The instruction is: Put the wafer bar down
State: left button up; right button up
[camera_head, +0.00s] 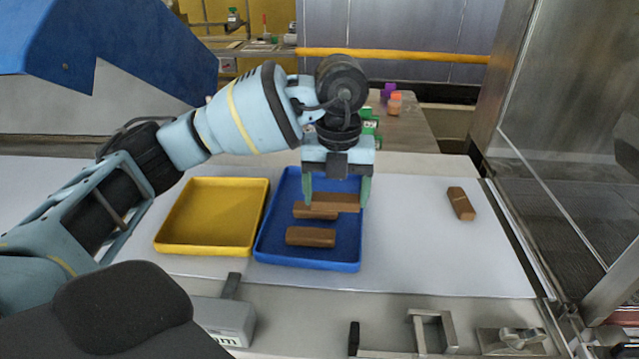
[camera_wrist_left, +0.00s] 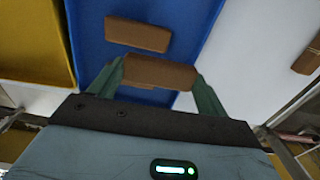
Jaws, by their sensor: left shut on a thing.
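My left gripper (camera_head: 337,200) is shut on a brown wafer bar (camera_head: 335,201), held across between its two green fingers over the blue tray (camera_head: 262,245). In the left wrist view the held bar (camera_wrist_left: 160,71) spans the gap between the fingertips. A second bar (camera_head: 312,215) lies in the tray, partly hidden by the held one. A third bar (camera_head: 310,237) lies nearer the front of the tray. I cannot tell how large the gap is under the held bar. My right gripper is not in view.
A yellow tray (camera_head: 211,214), empty, stands just left of the blue one. Another brown bar (camera_head: 461,203) lies on the white surface (camera_head: 430,255) to the right. That surface is clear between the bar and the blue tray. A machine wall of metal stands at far right.

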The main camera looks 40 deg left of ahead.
pick_arm(q)
jog(key=w+a, duration=0.4)
jog(key=a, duration=0.1)
jog(key=w+a+f, duration=0.1)
jog(key=w+a, duration=0.1)
jog(key=shift+a, duration=0.15)
jog(key=shift+w+a, duration=0.15)
jog(key=shift+a, duration=0.1)
jog(key=shift+a+f, duration=0.1)
jog(key=shift+f, duration=1.6)
jog(key=shift+f, duration=0.15)
jog(key=o, duration=0.8)
jog(key=shift+c, duration=0.2)
notch_tip(320, 180, up, 12)
